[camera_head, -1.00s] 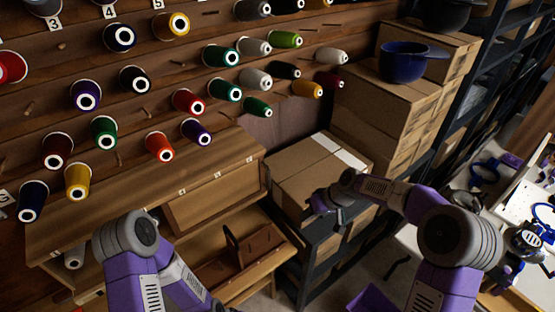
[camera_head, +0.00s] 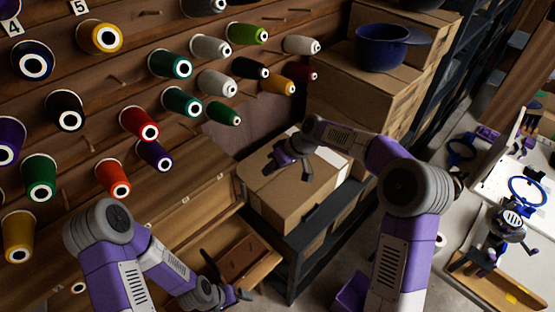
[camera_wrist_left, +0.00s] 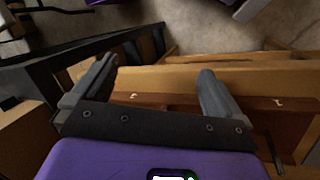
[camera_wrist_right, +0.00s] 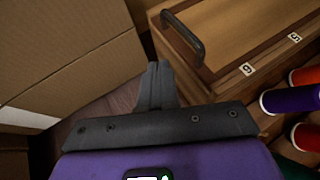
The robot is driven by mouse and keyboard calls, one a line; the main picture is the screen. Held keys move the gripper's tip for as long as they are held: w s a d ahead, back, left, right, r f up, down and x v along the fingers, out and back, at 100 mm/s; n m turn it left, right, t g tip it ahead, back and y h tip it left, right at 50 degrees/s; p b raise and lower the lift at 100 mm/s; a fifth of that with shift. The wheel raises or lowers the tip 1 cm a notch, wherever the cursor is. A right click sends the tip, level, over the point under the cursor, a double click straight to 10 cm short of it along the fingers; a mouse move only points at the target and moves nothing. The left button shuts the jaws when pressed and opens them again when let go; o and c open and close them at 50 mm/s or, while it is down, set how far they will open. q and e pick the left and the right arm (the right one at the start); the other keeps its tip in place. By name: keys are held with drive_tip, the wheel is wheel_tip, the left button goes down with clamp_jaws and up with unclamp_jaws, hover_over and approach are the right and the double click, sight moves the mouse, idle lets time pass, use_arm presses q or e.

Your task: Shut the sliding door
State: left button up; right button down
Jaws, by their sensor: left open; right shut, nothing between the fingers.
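A wooden cabinet (camera_head: 165,195) with small label plates stands below the thread wall. In the right wrist view, a light wooden panel (camera_wrist_right: 250,25) with a dark bar handle (camera_wrist_right: 183,34) lies beside a labelled strip; it looks like the sliding door. I cannot tell how far it is open. My right gripper (camera_head: 288,165) is shut and empty, over the carton beside the cabinet. In its wrist view, the closed fingertips (camera_wrist_right: 155,70) are apart from the handle, left of and below it. My left gripper (camera_head: 240,297) is open and empty, low by the cabinet's front; wooden edges show beyond its fingers (camera_wrist_left: 155,85).
A large carton (camera_head: 290,190) stands on a dark rack (camera_head: 310,245) right of the cabinet. Stacked cartons (camera_head: 355,105) with a blue pot (camera_head: 383,48) stand behind. Several thread spools (camera_head: 140,123) stick out above the cabinet. A cluttered white bench (camera_head: 510,190) is at right.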

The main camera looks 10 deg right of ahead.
use_arm(q)
drive_tip(key=shift+r+p, duration=0.45)
drive_tip(key=shift+r, duration=0.05)
use_arm(e)
drive_tip(key=s+a+f, duration=0.1)
drive_tip(key=a+f, duration=0.1)
drive_tip(key=a, duration=0.3)
drive_tip(key=shift+a+f, duration=0.25)
drive_tip(key=shift+s, duration=0.1)
